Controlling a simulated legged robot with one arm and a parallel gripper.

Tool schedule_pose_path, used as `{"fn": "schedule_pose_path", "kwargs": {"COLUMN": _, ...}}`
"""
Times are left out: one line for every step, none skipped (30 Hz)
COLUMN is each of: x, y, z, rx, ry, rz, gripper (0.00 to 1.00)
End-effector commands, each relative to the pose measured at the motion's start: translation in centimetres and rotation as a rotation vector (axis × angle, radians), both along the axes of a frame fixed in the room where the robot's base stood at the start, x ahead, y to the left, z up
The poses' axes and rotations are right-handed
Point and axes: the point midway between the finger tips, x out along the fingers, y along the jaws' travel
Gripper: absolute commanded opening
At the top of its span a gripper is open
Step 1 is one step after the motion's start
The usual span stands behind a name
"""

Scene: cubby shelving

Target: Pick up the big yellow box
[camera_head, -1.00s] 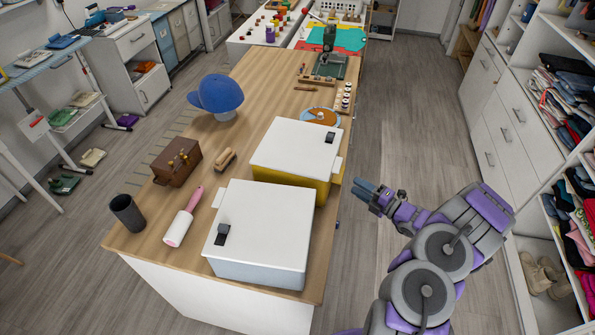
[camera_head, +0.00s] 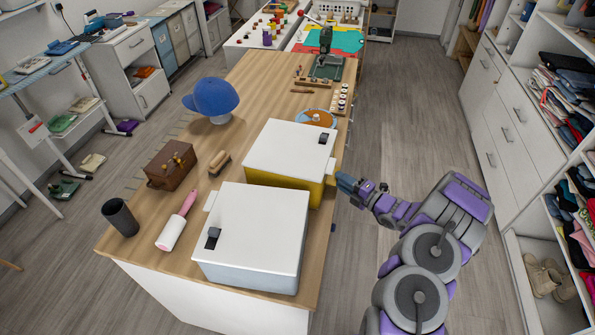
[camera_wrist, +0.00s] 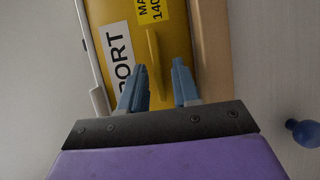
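The big yellow box (camera_head: 318,195) with a white lid (camera_head: 290,148) stands on the wooden table, behind a grey-white box. In the wrist view its yellow side (camera_wrist: 118,14) shows printed labels and a raised yellow handle bar (camera_wrist: 154,62). My gripper (camera_wrist: 160,78) is open, its two blue fingers on either side of the lower part of the bar as seen in that view. I cannot tell whether they touch it. In the head view my gripper (camera_head: 345,183) is at the box's right side, by the table edge.
A white-lidded grey box (camera_head: 250,275) stands directly in front of the yellow box. A blue cap (camera_head: 212,97), brown chest (camera_head: 170,168), lint roller (camera_head: 172,232) and dark cup (camera_head: 120,217) are on the table's left.

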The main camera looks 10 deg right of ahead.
Motion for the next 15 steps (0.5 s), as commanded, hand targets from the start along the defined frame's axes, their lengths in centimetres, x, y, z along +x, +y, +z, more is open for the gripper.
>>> {"fn": "schedule_pose_path", "kwargs": {"x": 0.01, "y": 0.13, "z": 0.04, "rx": -0.001, "ry": -0.001, "rz": 0.001, "gripper": 0.26}}
{"fn": "schedule_pose_path", "kwargs": {"x": 0.01, "y": 0.24, "z": 0.04, "rx": -0.001, "ry": 0.000, "rz": 0.001, "gripper": 0.23}}
{"fn": "schedule_pose_path", "kwargs": {"x": 0.02, "y": 0.37, "z": 0.07, "rx": -0.004, "ry": 0.000, "rz": 0.001, "gripper": 0.19}}
{"fn": "schedule_pose_path", "kwargs": {"x": 0.02, "y": 0.46, "z": 0.08, "rx": -0.005, "ry": 0.000, "rz": 0.002, "gripper": 0.16}}
{"fn": "schedule_pose_path", "kwargs": {"x": 0.03, "y": 0.53, "z": 0.09, "rx": -0.006, "ry": -0.001, "rz": 0.002, "gripper": 0.14}}
{"fn": "schedule_pose_path", "kwargs": {"x": 0.02, "y": 0.57, "z": 0.10, "rx": -0.007, "ry": -0.001, "rz": 0.002, "gripper": 0.10}}
{"fn": "schedule_pose_path", "kwargs": {"x": 0.02, "y": 0.59, "z": 0.10, "rx": -0.006, "ry": 0.000, "rz": 0.002, "gripper": 0.07}}
{"fn": "schedule_pose_path", "kwargs": {"x": 0.01, "y": 0.56, "z": 0.08, "rx": -0.006, "ry": 0.000, "rz": 0.002, "gripper": 0.04}}
{"fn": "schedule_pose_path", "kwargs": {"x": 0.02, "y": 0.51, "z": 0.06, "rx": -0.005, "ry": 0.000, "rz": 0.002, "gripper": 0.00}}
{"fn": "schedule_pose_path", "kwargs": {"x": 0.01, "y": 0.45, "z": 0.04, "rx": -0.004, "ry": 0.000, "rz": 0.002, "gripper": 0.00}}
{"fn": "schedule_pose_path", "kwargs": {"x": 0.01, "y": 0.37, "z": 0.03, "rx": -0.003, "ry": 0.000, "rz": 0.002, "gripper": 0.00}}
{"fn": "schedule_pose_path", "kwargs": {"x": 0.01, "y": 0.26, "z": 0.00, "rx": -0.002, "ry": 0.001, "rz": 0.002, "gripper": 0.00}}
{"fn": "schedule_pose_path", "kwargs": {"x": 0.01, "y": 0.16, "z": -0.02, "rx": -0.001, "ry": 0.001, "rz": 0.002, "gripper": 0.00}}
{"fn": "schedule_pose_path", "kwargs": {"x": 0.00, "y": 0.10, "z": -0.04, "rx": 0.000, "ry": 0.001, "rz": 0.002, "gripper": 0.00}}
{"fn": "schedule_pose_path", "kwargs": {"x": 0.00, "y": 0.06, "z": -0.05, "rx": 0.000, "ry": 0.001, "rz": 0.001, "gripper": 0.00}}
